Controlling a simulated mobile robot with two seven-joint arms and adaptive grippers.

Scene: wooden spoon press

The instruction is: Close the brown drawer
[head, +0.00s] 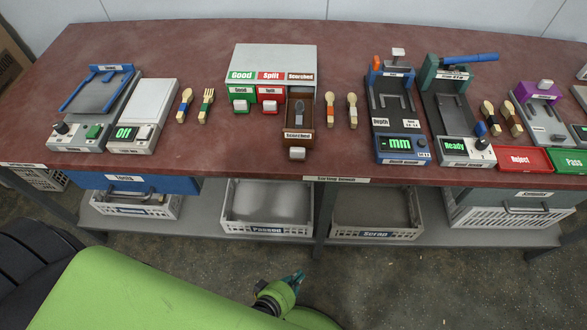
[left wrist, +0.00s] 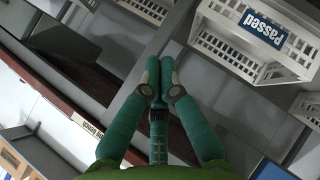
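The brown drawer (head: 298,142) is pulled out from the right end of the grey sorting cabinet (head: 272,57), under the "Scorched" label. It has a white knob (head: 297,153) at its front, and a grey spoon-shaped piece (head: 299,111) lies in it. My left gripper (head: 293,279) is low, in front of the bench and below the tabletop, well apart from the drawer. In the left wrist view its teal fingers (left wrist: 161,72) meet at the tips with nothing between them. My right gripper is in neither view.
The green drawer (head: 241,96) and red drawer (head: 269,96) sit left of the brown one. Wooden spoons (head: 330,109) lie to its right, beside the depth gauge (head: 397,105). The bench's front edge and the "Passed" crate (head: 268,229) are near my left gripper.

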